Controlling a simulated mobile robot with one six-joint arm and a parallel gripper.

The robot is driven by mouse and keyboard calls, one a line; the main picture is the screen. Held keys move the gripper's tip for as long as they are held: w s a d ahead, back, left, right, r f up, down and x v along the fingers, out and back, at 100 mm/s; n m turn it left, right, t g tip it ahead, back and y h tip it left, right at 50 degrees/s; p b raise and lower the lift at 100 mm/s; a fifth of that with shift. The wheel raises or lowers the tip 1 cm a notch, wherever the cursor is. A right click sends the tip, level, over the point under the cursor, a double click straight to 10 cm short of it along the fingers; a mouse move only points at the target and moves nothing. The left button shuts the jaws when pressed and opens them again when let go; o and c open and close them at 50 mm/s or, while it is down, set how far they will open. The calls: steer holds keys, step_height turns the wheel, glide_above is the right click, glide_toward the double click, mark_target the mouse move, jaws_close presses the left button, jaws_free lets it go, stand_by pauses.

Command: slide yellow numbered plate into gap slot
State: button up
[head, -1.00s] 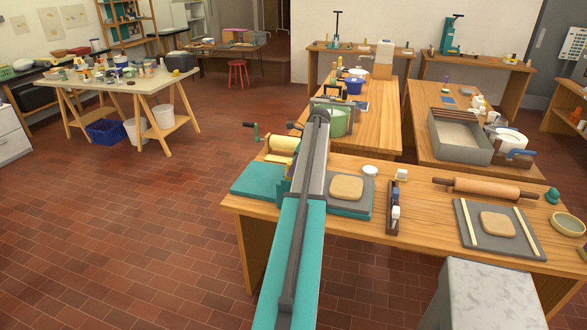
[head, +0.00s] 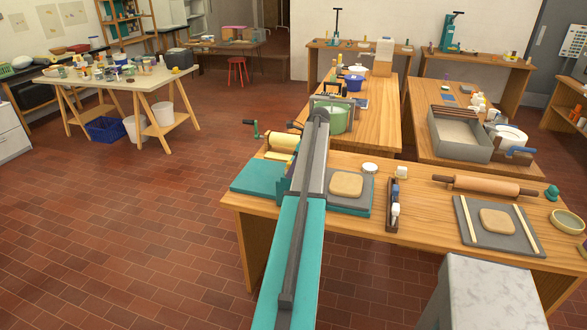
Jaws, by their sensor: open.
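I cannot make out the yellow numbered plate or the gap slot in the head view. A slab roller with a pale yellow roller (head: 281,145) and a dark crank with a green knob (head: 252,128) stands at the left end of the near wooden table. Its teal bed (head: 256,177) shows on both sides of my arm, which covers its middle. My gripper is not distinguishable; my raised arm hides the area around the roller's right side.
Right of my arm, a tan clay slab (head: 346,184) lies on a grey board. A dark tool rack (head: 393,205), a rolling pin (head: 484,186) and a second board with a slab (head: 497,221) follow. A marble-topped block (head: 490,290) stands in front. The tiled floor at left is clear.

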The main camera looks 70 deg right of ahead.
steer(key=b+v, duration=0.4)
steer(key=v, duration=0.9)
steer(key=shift+r, duration=0.35)
stand_by(0.8)
